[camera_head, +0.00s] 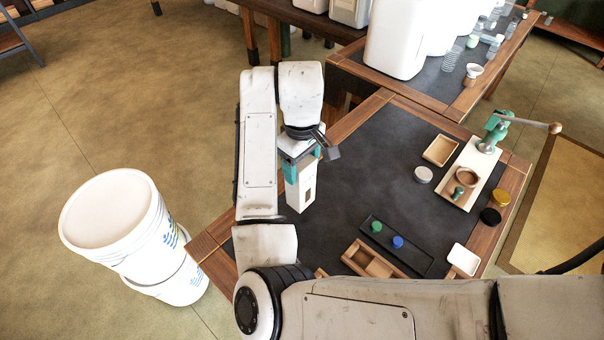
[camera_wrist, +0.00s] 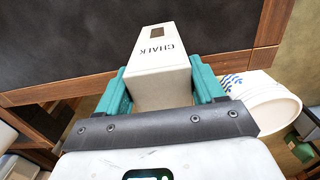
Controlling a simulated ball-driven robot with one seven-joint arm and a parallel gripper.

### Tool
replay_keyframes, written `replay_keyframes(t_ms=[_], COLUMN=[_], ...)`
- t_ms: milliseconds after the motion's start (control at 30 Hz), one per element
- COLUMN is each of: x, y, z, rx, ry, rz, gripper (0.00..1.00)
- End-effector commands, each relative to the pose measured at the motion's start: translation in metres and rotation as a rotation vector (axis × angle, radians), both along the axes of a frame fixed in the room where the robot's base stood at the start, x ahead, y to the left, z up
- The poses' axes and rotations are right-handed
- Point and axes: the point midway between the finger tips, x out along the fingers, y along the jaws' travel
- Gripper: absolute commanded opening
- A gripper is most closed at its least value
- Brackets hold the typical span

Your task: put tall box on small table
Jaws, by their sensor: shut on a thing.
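The tall box (camera_head: 303,187) is white, with a small dark window; in the wrist view (camera_wrist: 161,52) the word CHALK shows on it. My gripper (camera_head: 299,158) is shut on the box, with its teal fingers on both sides of it, also in the wrist view (camera_wrist: 163,90). The box hangs below the gripper over the left part of the small table (camera_head: 350,150), which has a dark top and a wooden rim. Whether the box's lower end touches the table top I cannot tell.
White buckets (camera_head: 118,215) stand on the floor left of the table. A black tray (camera_head: 396,247), a wooden box (camera_head: 371,262), a tan tray (camera_head: 440,150) and a board with a green press (camera_head: 470,175) occupy the table's front and right. The table's middle is clear. Large white containers (camera_head: 396,40) stand behind.

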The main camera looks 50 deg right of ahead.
Motion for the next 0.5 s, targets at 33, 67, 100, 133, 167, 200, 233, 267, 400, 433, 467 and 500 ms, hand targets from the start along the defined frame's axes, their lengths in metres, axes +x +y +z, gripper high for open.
replay_keyframes(t_ms=[33, 67, 100, 133, 167, 200, 233, 267, 400, 433, 467, 500], x=[0.001, 0.003, 0.004, 0.004, 0.004, 0.004, 0.004, 0.004, 0.004, 0.004, 0.004, 0.004], y=[-0.003, -0.005, -0.007, -0.005, -0.005, -0.004, -0.005, -0.005, -0.006, -0.006, -0.006, -0.006], z=[-0.006, -0.009, -0.014, -0.016, -0.021, -0.026, -0.030, -0.033, -0.039, -0.039, -0.039, -0.039], rx=[0.000, -0.001, 0.000, 0.002, 0.002, 0.002, 0.002, 0.002, 0.000, 0.000, 0.000, 0.000], ry=[0.001, 0.002, 0.004, 0.004, 0.004, 0.004, 0.003, 0.003, 0.000, 0.000, 0.000, 0.000], rz=[-0.001, -0.002, -0.002, 0.001, 0.000, 0.001, 0.001, 0.001, -0.002, -0.002, -0.002, -0.002], gripper=[0.16, 0.16, 0.16, 0.16, 0.16, 0.16, 0.16, 0.16, 0.16, 0.16, 0.16, 0.16])
